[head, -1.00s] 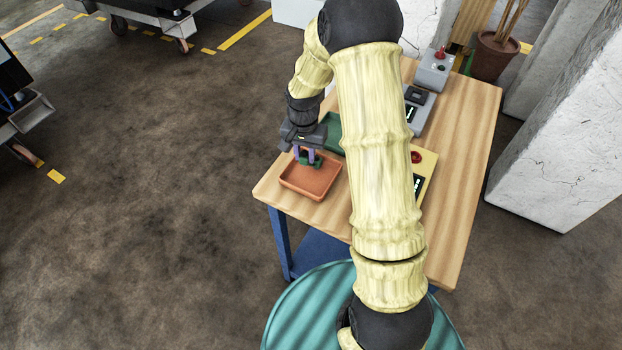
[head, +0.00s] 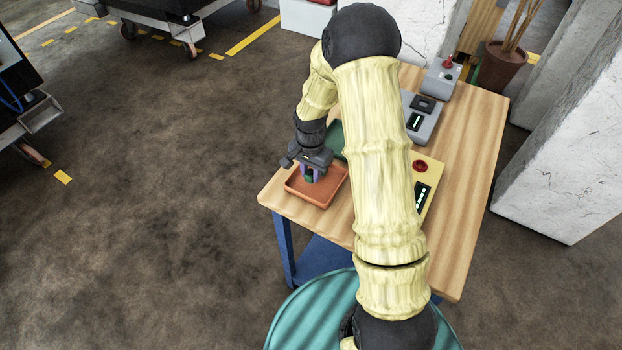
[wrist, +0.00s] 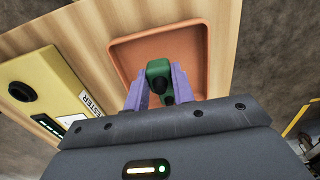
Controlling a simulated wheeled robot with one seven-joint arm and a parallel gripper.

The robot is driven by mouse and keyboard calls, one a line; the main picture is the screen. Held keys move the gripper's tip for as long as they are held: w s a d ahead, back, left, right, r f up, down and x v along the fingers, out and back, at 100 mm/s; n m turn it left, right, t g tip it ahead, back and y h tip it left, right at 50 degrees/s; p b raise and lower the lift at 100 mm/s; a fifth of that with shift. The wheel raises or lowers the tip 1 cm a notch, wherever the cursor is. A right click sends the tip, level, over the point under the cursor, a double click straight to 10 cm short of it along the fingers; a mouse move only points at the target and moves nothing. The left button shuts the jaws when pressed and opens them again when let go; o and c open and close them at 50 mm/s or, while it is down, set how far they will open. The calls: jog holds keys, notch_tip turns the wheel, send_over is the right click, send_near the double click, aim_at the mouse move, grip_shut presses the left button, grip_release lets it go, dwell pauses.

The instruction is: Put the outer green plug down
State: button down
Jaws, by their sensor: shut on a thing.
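The green plug (wrist: 157,70) is between the purple fingers of my gripper (wrist: 157,92) in the wrist view. My gripper is shut on it. In the head view my gripper (head: 314,176) points down over the orange tray (head: 321,201), and only a little of the plug shows between the fingers. The orange tray (wrist: 122,50) lies beneath the plug in the wrist view. I cannot tell whether the plug touches the tray floor.
A green tray (head: 335,138) lies behind the orange one, partly hidden by my arm. A yellow tester box (head: 425,180) with a red button stands to the right. A grey device (head: 424,118) and a grey box with a red knob (head: 441,77) stand farther back on the wooden table (head: 470,190).

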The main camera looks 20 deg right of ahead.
aim_at(311, 181)
jog(key=shift+f+p, duration=0.4)
jog(key=shift+f, duration=1.7)
jog(key=shift+f, duration=0.15)
jog(key=c, duration=1.2)
grip_release()
notch_tip(311, 181, up, 12)
jog(key=shift+r+b, duration=0.15)
jog(key=shift+b, duration=1.1)
